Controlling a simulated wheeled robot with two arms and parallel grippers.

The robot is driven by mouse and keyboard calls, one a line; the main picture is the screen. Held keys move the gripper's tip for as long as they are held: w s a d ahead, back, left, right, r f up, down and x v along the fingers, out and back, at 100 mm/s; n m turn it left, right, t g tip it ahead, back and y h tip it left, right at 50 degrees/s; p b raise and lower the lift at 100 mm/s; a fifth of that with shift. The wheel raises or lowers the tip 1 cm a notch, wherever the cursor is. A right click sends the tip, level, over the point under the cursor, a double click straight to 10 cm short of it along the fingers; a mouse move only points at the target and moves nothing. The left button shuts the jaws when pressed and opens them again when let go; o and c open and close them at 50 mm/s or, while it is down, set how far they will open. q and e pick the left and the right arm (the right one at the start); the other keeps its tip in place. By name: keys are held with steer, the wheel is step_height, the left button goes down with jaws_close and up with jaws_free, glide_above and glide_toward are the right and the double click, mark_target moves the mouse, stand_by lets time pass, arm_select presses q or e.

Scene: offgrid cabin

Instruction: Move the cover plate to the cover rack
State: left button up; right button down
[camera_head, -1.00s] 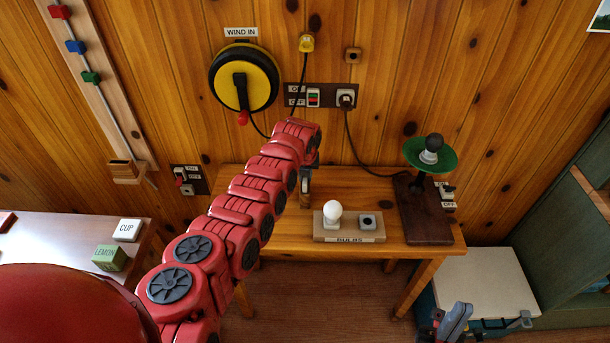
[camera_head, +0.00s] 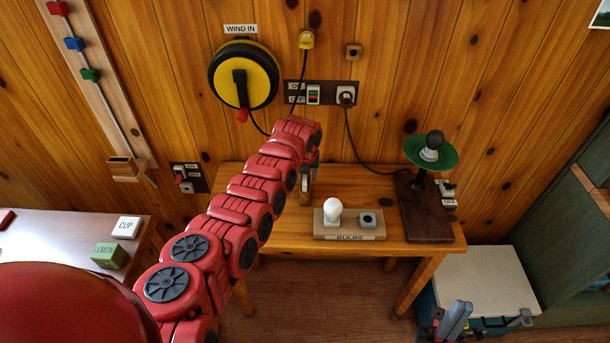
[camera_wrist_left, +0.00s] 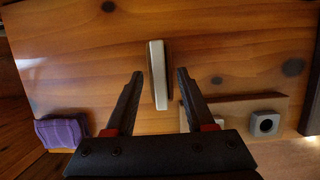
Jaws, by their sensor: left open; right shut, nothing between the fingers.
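A thin upright piece with a pale narrow face and dark side, seemingly the cover plate (camera_wrist_left: 158,76), is on the wooden table in the left wrist view. My left gripper (camera_wrist_left: 160,73) is open, with one finger on each side of it and visible gaps. In the head view my left gripper (camera_head: 313,168) is over the back left of the table, mostly hidden by its red arm. My right gripper (camera_head: 452,325) is shut and empty at the lower right. I cannot make out a cover rack with certainty.
A bulb holder block (camera_head: 349,236) with a white bulb and a lamp with a green shade (camera_head: 444,164) stand on the table (camera_head: 285,241). A purple cloth-like item (camera_wrist_left: 62,132) lies left in the wrist view. A yellow reel (camera_head: 264,77) hangs on the wall.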

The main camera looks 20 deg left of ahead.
arm_select(q)
steer(key=b+v, duration=0.3)
steer(key=v, duration=1.3)
steer(key=shift+s+r, duration=0.25)
steer(key=shift+r, duration=0.1)
